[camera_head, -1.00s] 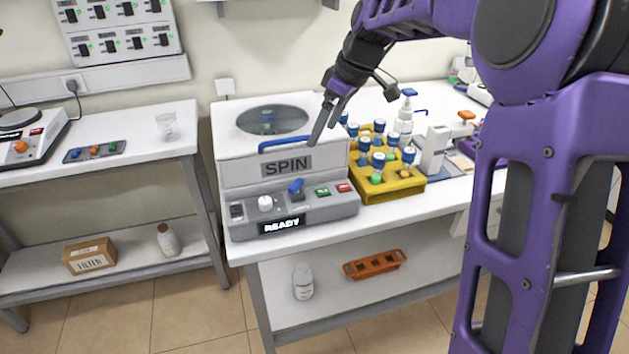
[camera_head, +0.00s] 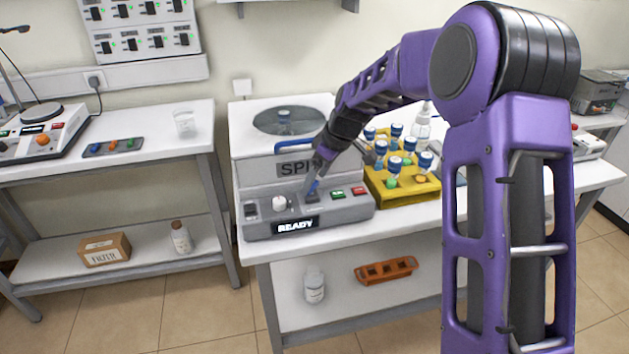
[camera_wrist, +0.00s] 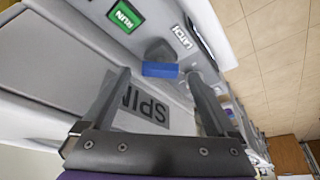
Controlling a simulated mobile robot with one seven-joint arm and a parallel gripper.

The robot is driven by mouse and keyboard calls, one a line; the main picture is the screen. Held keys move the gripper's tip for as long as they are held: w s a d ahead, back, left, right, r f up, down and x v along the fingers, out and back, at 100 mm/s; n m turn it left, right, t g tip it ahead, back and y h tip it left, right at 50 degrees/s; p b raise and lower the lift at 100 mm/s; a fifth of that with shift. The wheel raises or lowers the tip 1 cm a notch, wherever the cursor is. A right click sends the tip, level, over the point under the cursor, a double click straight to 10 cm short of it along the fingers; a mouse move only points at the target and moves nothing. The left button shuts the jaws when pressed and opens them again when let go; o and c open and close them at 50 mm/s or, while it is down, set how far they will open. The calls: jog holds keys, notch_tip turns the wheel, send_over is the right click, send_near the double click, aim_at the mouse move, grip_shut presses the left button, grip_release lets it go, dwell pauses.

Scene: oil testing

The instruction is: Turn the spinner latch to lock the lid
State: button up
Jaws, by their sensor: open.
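The spinner (camera_head: 251,178) is a white and grey box with a round window in its lid (camera_head: 262,142). The lid is down. The blue latch (camera_wrist: 160,69) sits on the front panel beside a "LATCH" label in the wrist view. In the head view the latch (camera_head: 312,187) is partly hidden by my gripper (camera_head: 310,182). My gripper reaches down over the front panel at the latch. In the wrist view my gripper (camera_wrist: 163,88) is open, with the latch between and just beyond its fingertips. I cannot tell whether a finger touches it.
A green "RUN" button (camera_wrist: 125,17) and a red button (camera_head: 358,191) are near the latch. A white knob (camera_head: 279,203) is to its left. The display (camera_head: 296,226) reads "READY". A yellow rack (camera_head: 405,188) of blue-capped vials stands close on the right.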

jog(key=shift+w+a+f, duration=0.1)
jog(key=shift+a+f, duration=0.15)
jog(key=shift+f, duration=0.35)
jog(key=c, duration=1.4)
